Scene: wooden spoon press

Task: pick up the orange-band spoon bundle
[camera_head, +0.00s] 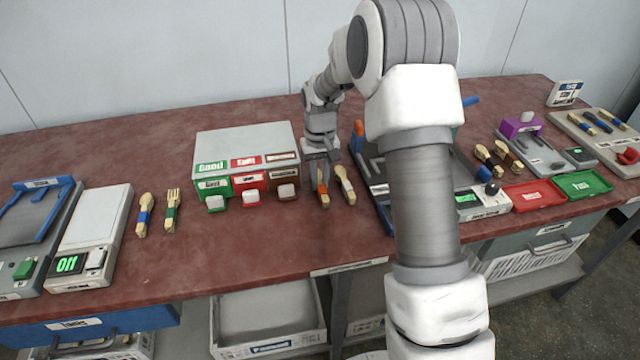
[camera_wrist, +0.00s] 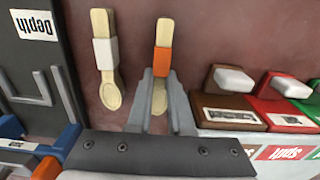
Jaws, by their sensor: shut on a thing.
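My gripper (camera_head: 322,182) points down and is shut on the bundle near the orange band. The fingertips (camera_wrist: 161,78) sit on either side of it. The spoon's bowl shows partly between the fingers. I cannot tell whether the bundle touches the table.
A white-band spoon bundle (camera_wrist: 105,55) lies close beside it, also in the head view (camera_head: 346,187). The labelled box (camera_head: 247,140) has white-topped levers (camera_head: 251,197). A dark "Depth" device (camera_wrist: 30,60) stands on the other side. Blue-band (camera_head: 144,216) and green-band (camera_head: 171,213) bundles lie farther left.

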